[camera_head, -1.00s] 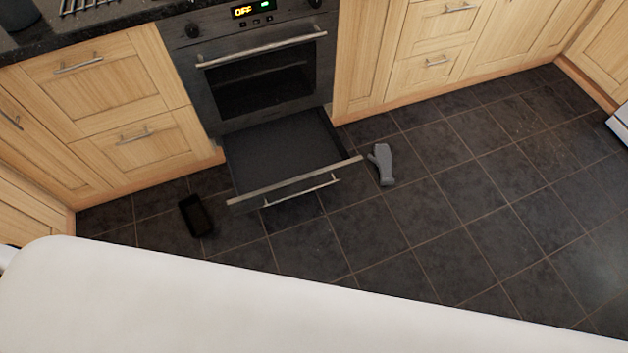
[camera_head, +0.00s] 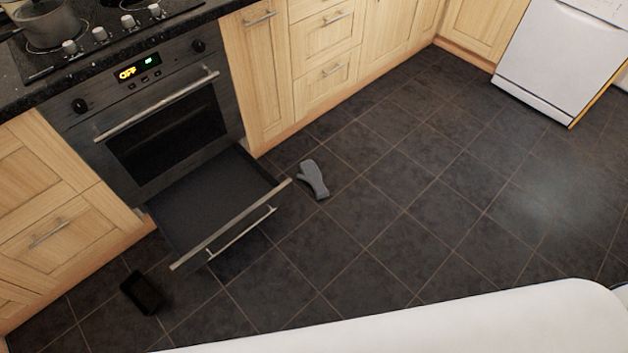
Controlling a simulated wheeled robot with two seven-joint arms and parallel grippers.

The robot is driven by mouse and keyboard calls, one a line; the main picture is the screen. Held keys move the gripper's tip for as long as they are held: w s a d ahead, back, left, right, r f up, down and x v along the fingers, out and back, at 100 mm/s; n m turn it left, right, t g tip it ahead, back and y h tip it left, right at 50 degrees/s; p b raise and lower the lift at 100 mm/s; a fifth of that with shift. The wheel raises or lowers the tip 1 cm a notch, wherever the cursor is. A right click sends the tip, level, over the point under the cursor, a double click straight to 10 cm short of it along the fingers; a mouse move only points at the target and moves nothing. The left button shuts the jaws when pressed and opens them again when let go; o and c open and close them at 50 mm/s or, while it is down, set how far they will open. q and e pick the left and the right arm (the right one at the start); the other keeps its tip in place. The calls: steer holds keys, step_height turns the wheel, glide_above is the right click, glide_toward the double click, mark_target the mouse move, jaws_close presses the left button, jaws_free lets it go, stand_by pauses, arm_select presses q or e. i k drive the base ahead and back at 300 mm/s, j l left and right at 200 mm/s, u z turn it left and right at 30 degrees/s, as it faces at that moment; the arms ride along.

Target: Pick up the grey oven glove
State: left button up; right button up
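The grey oven glove (camera_head: 314,179) lies on the dark tiled floor, just right of the open drawer under the oven. Its thumb points to the left. Nothing covers it. Neither of my grippers shows in the head view.
The oven's bottom drawer (camera_head: 205,205) is pulled out over the floor, with its front bar near the glove. A black rectangular object (camera_head: 143,292) lies on the floor left of the drawer. A white dishwasher (camera_head: 555,58) stands at the back right. The floor right of the glove is clear.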

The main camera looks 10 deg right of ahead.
mark_target(311, 174)
steer(key=i+l+u, duration=0.5)
steer(key=l+u, duration=0.2)
steer(key=l, duration=0.1)
